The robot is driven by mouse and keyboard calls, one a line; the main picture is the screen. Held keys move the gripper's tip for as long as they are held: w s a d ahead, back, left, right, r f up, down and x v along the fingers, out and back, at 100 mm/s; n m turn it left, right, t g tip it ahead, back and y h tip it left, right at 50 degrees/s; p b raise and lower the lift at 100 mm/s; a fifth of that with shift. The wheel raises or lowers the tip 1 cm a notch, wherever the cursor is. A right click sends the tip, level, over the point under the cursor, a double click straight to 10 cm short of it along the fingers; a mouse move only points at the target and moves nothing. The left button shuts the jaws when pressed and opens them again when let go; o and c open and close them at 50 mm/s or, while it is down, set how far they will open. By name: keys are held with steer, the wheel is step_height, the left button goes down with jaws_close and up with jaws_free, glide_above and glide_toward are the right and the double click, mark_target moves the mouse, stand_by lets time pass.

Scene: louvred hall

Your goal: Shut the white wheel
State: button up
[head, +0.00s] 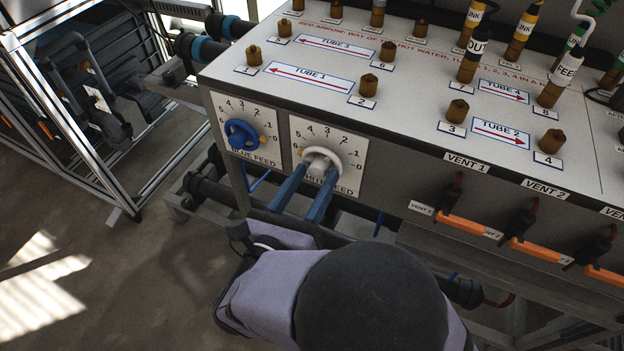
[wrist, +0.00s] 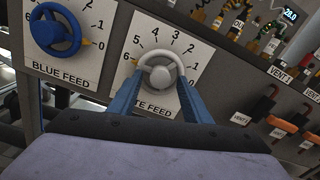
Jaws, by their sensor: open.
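The white wheel (head: 322,160) is a small round handwheel on the WHITE FEED dial plate (head: 351,138), on the front of a grey cabinet. It also shows in the wrist view (wrist: 160,72). My gripper (head: 312,176) has two blue fingers reaching up to the wheel. In the wrist view my gripper (wrist: 160,84) is open, with one finger on each side of the wheel's lower half. I cannot tell whether the fingers touch the rim.
A blue wheel (head: 240,134) on the BLUE FEED plate sits close to the left, its orange mark near 0. Orange vent handles (head: 460,225) stick out at the right. Dark pipes (head: 210,190) run below the dials. Brown fittings (head: 369,83) stand on the cabinet top.

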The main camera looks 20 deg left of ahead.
steer(key=c, duration=1)
steer(key=shift+c, duration=0.2)
